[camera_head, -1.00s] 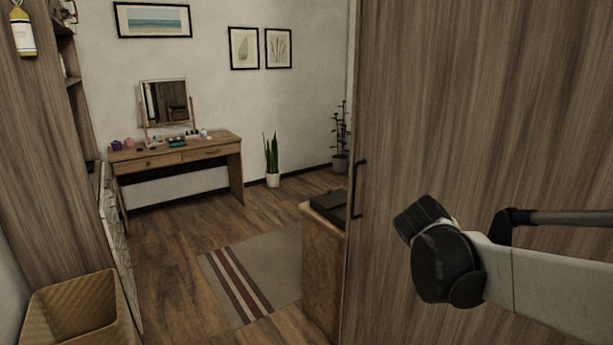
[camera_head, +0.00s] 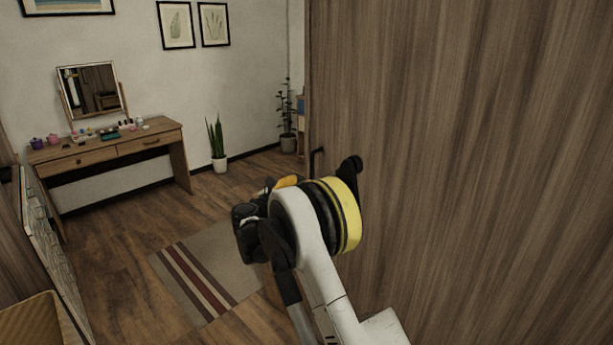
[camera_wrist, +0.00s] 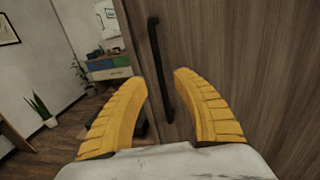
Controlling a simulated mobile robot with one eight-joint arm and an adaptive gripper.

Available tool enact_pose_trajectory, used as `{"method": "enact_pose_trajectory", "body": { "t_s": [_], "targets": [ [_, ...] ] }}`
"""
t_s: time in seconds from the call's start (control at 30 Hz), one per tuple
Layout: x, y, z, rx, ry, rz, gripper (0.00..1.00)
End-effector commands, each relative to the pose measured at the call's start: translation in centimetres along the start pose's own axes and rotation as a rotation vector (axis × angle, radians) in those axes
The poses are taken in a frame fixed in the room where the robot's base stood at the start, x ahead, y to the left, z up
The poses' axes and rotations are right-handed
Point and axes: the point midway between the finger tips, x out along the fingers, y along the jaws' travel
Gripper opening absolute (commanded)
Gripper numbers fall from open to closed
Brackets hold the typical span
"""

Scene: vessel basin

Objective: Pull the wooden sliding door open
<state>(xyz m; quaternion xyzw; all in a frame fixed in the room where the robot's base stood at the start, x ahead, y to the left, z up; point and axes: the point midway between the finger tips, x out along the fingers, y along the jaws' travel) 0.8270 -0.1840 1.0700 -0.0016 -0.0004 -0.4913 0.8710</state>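The wooden sliding door (camera_head: 450,150) fills the right side of the head view, with brown vertical grain. Its black bar handle (camera_head: 317,163) is near the door's left edge, mostly hidden behind my arm. In the wrist view the handle (camera_wrist: 160,70) stands upright on the door (camera_wrist: 230,60), beyond the fingertips and between them in the picture. My gripper (camera_wrist: 161,80) has two yellow fingers spread apart with nothing held. The fingers look short of the handle; I cannot tell the exact gap. In the head view the gripper is mostly hidden behind my wrist.
Left of the door's edge is an open room with a striped rug (camera_head: 205,275), a wooden dressing table (camera_head: 110,150) and a potted plant (camera_head: 217,145). A woven basket (camera_head: 35,320) stands at lower left. A drawer cabinet (camera_wrist: 108,65) shows past the door edge.

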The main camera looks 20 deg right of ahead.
Motion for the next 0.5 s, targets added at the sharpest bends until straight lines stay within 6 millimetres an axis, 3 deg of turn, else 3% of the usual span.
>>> {"method": "enact_pose_trajectory", "body": {
  "t_s": [0.2,0.5],
  "targets": [
    [4.5,-0.1,-0.3,0.002,0.001,-0.002,0.34],
    [7.5,0.0,-0.1,0.003,0.002,0.001,0.34]
  ]
}}
